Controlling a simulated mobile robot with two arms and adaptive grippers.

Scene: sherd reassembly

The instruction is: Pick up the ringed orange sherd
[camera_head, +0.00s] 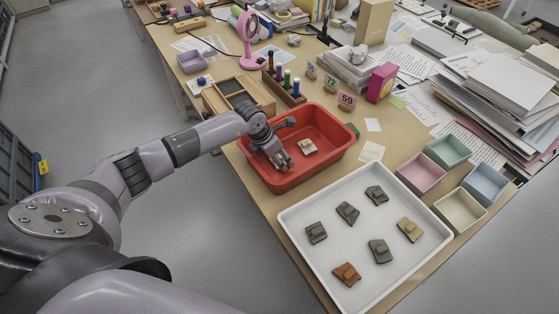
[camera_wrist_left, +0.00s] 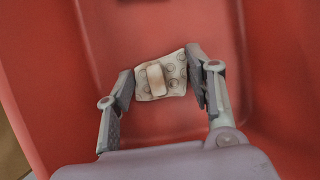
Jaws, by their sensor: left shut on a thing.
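My left gripper (camera_head: 292,146) is down in the red tub (camera_head: 262,172), shut on a pale cream sherd (camera_head: 307,147). In the left wrist view, the fingers of the left gripper (camera_wrist_left: 161,80) stand on either side of this sherd (camera_wrist_left: 174,77). It has small ring marks and a raised tan block on its face. An orange-brown sherd (camera_head: 346,273) lies at the near end of the white tray (camera_head: 292,225), apart from the gripper; its markings are too small to tell. My right gripper is not in view.
Several grey and brown sherds and a tan sherd (camera_head: 410,229) lie in the white tray. Small pink (camera_head: 421,174), green (camera_head: 447,151), blue (camera_head: 485,185) and cream (camera_head: 460,210) boxes stand to its right. A wooden rack with bottles (camera_head: 285,92) stands behind the tub.

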